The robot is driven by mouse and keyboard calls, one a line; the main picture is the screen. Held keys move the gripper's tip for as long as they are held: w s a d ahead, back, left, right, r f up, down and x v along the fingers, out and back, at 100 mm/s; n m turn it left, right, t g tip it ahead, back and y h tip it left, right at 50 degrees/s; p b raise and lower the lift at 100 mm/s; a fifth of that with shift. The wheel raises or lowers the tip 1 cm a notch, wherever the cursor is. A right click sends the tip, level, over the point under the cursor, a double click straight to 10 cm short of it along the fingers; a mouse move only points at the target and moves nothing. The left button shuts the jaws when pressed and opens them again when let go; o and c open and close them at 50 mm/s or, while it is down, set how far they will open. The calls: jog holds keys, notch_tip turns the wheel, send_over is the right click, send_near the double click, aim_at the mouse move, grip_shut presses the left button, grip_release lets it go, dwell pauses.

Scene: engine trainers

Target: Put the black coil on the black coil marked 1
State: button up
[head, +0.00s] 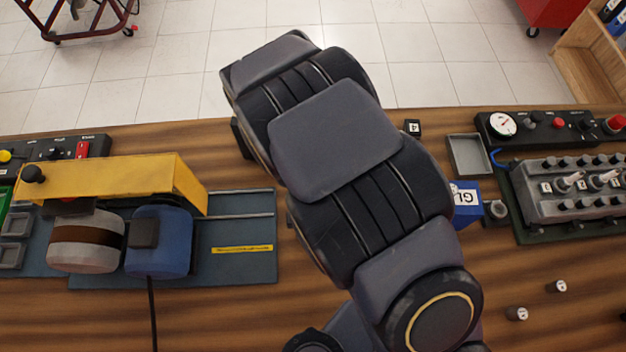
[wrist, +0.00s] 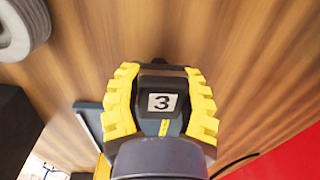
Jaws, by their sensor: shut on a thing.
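In the wrist view my gripper (wrist: 161,104) has its yellow ridged fingers closed on both sides of a black coil (wrist: 160,76) with a white label 3 on top. The surface beneath is wood, but how far the coil is from it I cannot tell. In the head view my arm hides my gripper and the held coil. Another small black block (head: 412,124), labelled 4, stands on the table just right of my arm. I cannot make out a black coil marked 1 in either view.
A grey engine block (head: 575,210) with several small labelled parts stands at the right, beside a grey tray (head: 468,155) and a blue container (head: 466,212). Two small cylinders (head: 517,313) (head: 560,287) are on the table in front. A yellow-topped trainer (head: 130,178) fills the left.

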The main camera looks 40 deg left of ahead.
jog(key=shift+f, duration=0.15)
jog(key=shift+f, duration=0.15)
jog(key=o, duration=1.1)
jog(key=shift+w+a+r, duration=0.1)
jog(key=shift+r, duration=3)
jog(key=shift+w+a+r, duration=0.1)
jog(key=shift+r, duration=2.95)
